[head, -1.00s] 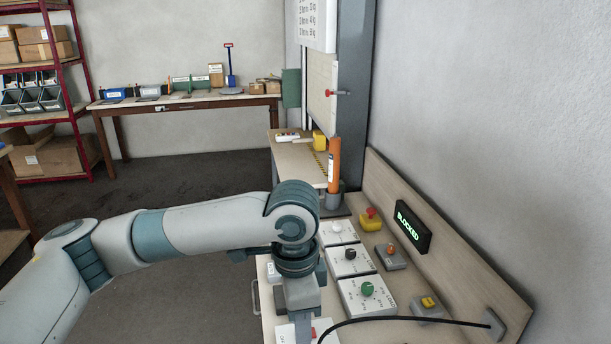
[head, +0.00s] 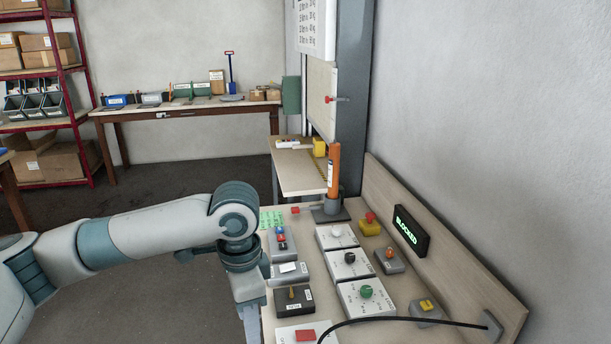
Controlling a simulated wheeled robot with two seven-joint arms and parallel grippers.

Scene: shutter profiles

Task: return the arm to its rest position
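My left arm comes in from the left, its elbow and wrist bent over the left edge of the control bench (head: 300,220). My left gripper (head: 252,322) points down at the bench's near left edge. Its fingertips are cut off by the bottom of the picture, so I cannot see whether they are open or shut, or hold anything. It stands left of a white box with a red button (head: 306,335) and does not visibly touch it. My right gripper is not in view.
The bench carries white dial boxes (head: 366,297), a black switch box (head: 294,299), a red-topped yellow button box (head: 370,223), an orange post (head: 333,170) and a black cable (head: 400,319). A display reads "BLOCKED" (head: 411,231). Open floor (head: 150,290) lies left of the bench.

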